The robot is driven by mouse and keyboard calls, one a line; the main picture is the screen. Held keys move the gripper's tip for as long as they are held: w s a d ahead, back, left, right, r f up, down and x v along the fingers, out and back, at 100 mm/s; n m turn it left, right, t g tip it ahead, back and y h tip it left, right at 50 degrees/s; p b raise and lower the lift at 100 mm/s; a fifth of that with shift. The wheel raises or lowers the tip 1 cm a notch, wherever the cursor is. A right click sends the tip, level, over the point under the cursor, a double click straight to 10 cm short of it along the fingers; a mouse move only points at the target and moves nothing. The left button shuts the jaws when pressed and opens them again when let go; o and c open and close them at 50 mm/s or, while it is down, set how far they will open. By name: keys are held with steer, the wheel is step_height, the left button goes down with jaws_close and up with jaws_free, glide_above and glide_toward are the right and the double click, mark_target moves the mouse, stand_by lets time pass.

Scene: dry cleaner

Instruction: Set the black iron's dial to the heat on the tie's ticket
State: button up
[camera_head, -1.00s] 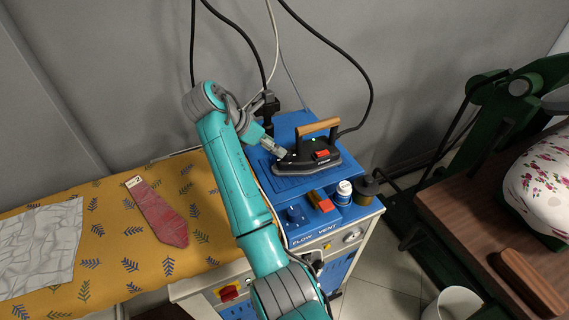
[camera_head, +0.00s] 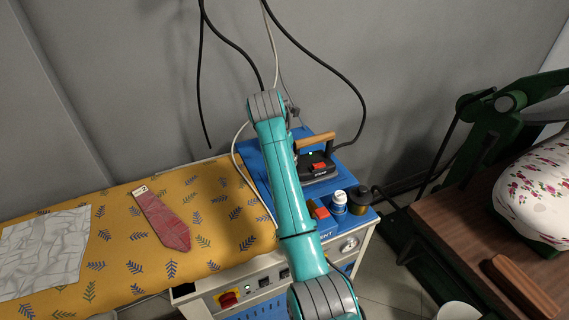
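The black iron (camera_head: 318,166) with a wooden handle stands on the blue rest (camera_head: 345,180) at the right end of the ironing table. My teal arm hides its left part, and its dial does not show. A red part and a small green light show on the iron. The red tie (camera_head: 165,222) lies on the yellow patterned cover, left of my arm. Its pale ticket (camera_head: 141,190) is at the tie's narrow top end, and the writing is too small to read.
A white-and-blue bottle (camera_head: 338,203), a dark pot (camera_head: 360,200) and a red block (camera_head: 318,210) stand in front of the iron. A crumpled pale cloth (camera_head: 42,250) lies at left. A green press with floral padding (camera_head: 535,195) is at right. Black cables hang behind.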

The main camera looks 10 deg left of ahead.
steer(key=shift+x, duration=1.55)
jaws_close()
steer(key=m, duration=0.1)
steer(key=m+h, duration=0.1)
steer(key=m, duration=0.3)
steer(key=shift+a+r+g+h, duration=0.1)
steer(key=shift+a+g+h, duration=0.15)
steer(key=shift+g+h, duration=0.15)
steer(key=shift+w+m+g+h, duration=0.15)
steer(key=shift+m+g+h, duration=0.4)
steer(key=shift+m, duration=1.45)
